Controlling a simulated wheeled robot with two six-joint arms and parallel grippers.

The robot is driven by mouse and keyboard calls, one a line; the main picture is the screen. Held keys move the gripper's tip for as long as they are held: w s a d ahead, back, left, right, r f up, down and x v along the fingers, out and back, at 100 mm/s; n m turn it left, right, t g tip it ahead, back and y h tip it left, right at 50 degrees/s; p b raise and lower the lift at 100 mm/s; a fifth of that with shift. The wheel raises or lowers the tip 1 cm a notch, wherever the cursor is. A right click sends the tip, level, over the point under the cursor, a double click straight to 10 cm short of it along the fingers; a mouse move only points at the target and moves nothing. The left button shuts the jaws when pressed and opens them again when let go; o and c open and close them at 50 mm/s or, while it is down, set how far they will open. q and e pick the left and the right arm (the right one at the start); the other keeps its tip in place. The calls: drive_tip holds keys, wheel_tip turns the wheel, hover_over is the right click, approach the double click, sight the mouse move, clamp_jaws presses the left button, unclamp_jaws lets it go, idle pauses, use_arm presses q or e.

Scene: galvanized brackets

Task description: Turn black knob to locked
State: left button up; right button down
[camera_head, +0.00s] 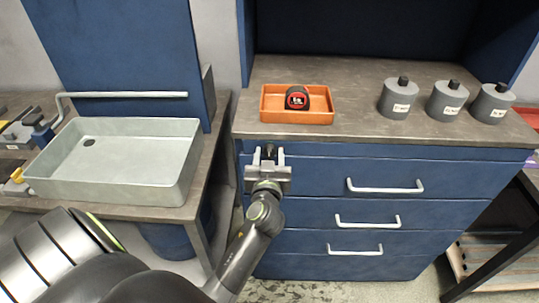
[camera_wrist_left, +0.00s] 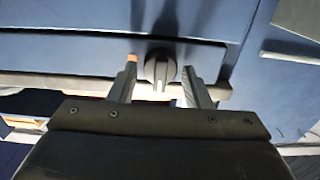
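The black knob (camera_wrist_left: 160,67) is round with a pale pointer line, which runs toward the bottom of the left wrist view. In the head view the knob (camera_head: 269,151) shows small and dark on the blue cabinet front, just below the worktop edge. My left gripper (camera_wrist_left: 160,88) is open, one finger on each side of the knob, with visible gaps between fingers and knob. In the head view the left gripper (camera_head: 267,154) points at the cabinet front. I cannot read any lock marking. My right gripper is not in view.
Blue drawers with pale handles (camera_head: 386,187) lie right of the gripper. On the worktop (camera_head: 350,78) stand an orange tray (camera_head: 290,117) holding a tape measure (camera_head: 297,98), and grey bottles (camera_head: 398,98). A pale sink-like basin (camera_head: 120,165) stands at left.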

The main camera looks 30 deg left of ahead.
use_arm(q)
drive_tip(key=c, duration=0.7)
drive_tip(key=shift+o, duration=0.2)
drive_tip(key=shift+m, duration=0.4)
drive_tip(key=m, duration=0.2)
drive_tip(key=shift+m, duration=0.3)
drive_tip(key=m, duration=0.3)
drive_tip(key=shift+m, duration=0.4)
drive_tip(key=m+p, duration=0.1)
drive_tip(key=m, duration=0.4)
drive_tip(key=shift+w+d+p, duration=0.1)
drive_tip(key=shift+p, duration=0.25)
drive_tip(key=m+p, duration=0.1)
drive_tip(key=m, duration=0.3)
drive_tip(key=shift+f, duration=0.1)
drive_tip(key=shift+f+m+p, duration=0.1)
drive_tip(key=shift+m+p, duration=0.2)
drive_tip(key=shift+m, duration=0.6)
